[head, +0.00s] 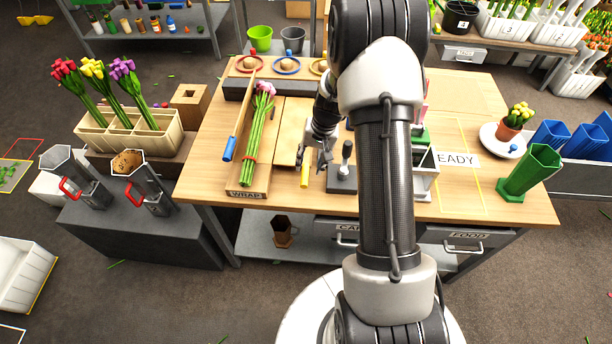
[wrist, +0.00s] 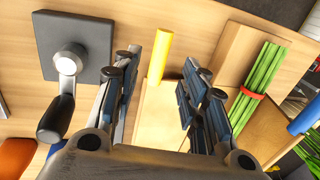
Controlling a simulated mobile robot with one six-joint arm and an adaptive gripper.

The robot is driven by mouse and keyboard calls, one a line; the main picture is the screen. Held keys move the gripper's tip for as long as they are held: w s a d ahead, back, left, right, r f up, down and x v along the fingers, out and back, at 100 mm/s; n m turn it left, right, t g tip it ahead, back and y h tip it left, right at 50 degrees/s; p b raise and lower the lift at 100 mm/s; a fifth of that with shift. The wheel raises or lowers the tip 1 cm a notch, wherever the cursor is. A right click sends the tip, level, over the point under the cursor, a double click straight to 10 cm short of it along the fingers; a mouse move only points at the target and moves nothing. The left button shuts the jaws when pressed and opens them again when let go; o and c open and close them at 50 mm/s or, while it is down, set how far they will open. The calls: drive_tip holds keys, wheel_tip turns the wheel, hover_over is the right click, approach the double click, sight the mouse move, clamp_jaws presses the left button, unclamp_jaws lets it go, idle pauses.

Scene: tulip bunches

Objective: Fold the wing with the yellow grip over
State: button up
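The wrap station's right wing (head: 291,130) is a flat wooden panel with a yellow grip (head: 305,177) at its near end. It lies open to the right of the tulip bunch (head: 260,135), which rests on the board marked WRAP (head: 246,194). My gripper (head: 314,156) is above the wing near the yellow grip. In the wrist view my gripper (wrist: 160,62) is open and empty. The yellow grip (wrist: 160,55) shows between its fingertips, with gaps on both sides. The wing (wrist: 160,117) shows below the grip; the green stems (wrist: 258,85) with a red band are to the right.
A dark block with a lever (head: 342,178) stands just right of the yellow grip; it is also in the wrist view (wrist: 75,38). The left wing's blue grip (head: 228,148) is beyond the stems. A READY card (head: 459,159) and a green vase (head: 532,170) are farther right.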

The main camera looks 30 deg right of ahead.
sight(305, 176)
drive_tip(key=f, duration=0.2)
drive_tip(key=f+b, duration=0.1)
drive_tip(key=f, duration=0.1)
drive_tip(key=w+a+f, duration=0.1)
drive_tip(key=f, duration=0.1)
drive_tip(key=shift+f, duration=0.25)
drive_tip(key=shift+s, duration=0.1)
clamp_jaws()
idle(0.4)
